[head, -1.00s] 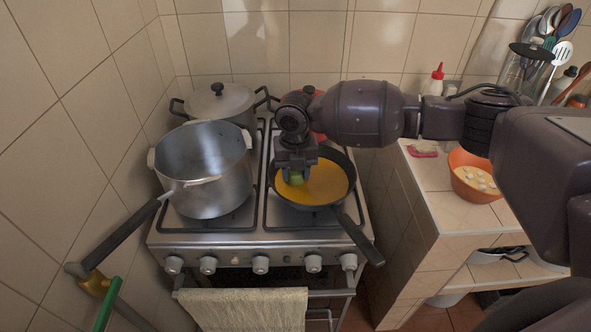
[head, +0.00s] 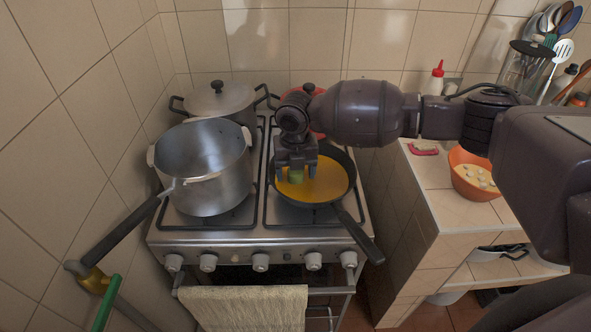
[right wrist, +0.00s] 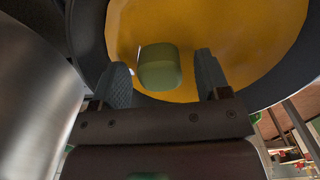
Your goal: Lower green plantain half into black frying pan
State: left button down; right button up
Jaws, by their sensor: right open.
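The black frying pan (head: 343,196) sits on the stove's right side, with orange-yellow contents (head: 328,182) and its handle toward the front right. The green plantain half (head: 296,175) is in the pan's left part, between my right gripper's fingers in the head view. In the right wrist view the plantain half (right wrist: 159,68) lies against the yellow surface, just beyond the fingertips. My right gripper (right wrist: 163,75) is open, with a finger on each side and a gap to the plantain. It also shows over the pan in the head view (head: 296,178). My left gripper is not clearly in view.
A large open pot (head: 210,185) stands left of the pan, close to my right gripper. A lidded pot (head: 222,103) is behind it. An orange bowl (head: 472,180) with pale pieces stands on the tiled counter at right. A towel (head: 245,307) hangs in front.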

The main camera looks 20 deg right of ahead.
jog(key=shift+r, duration=0.25)
pick_arm(q)
jog(key=shift+w+r, duration=0.3)
pick_arm(e)
notch_tip(320, 180, up, 10)
jog(key=shift+r, duration=0.15)
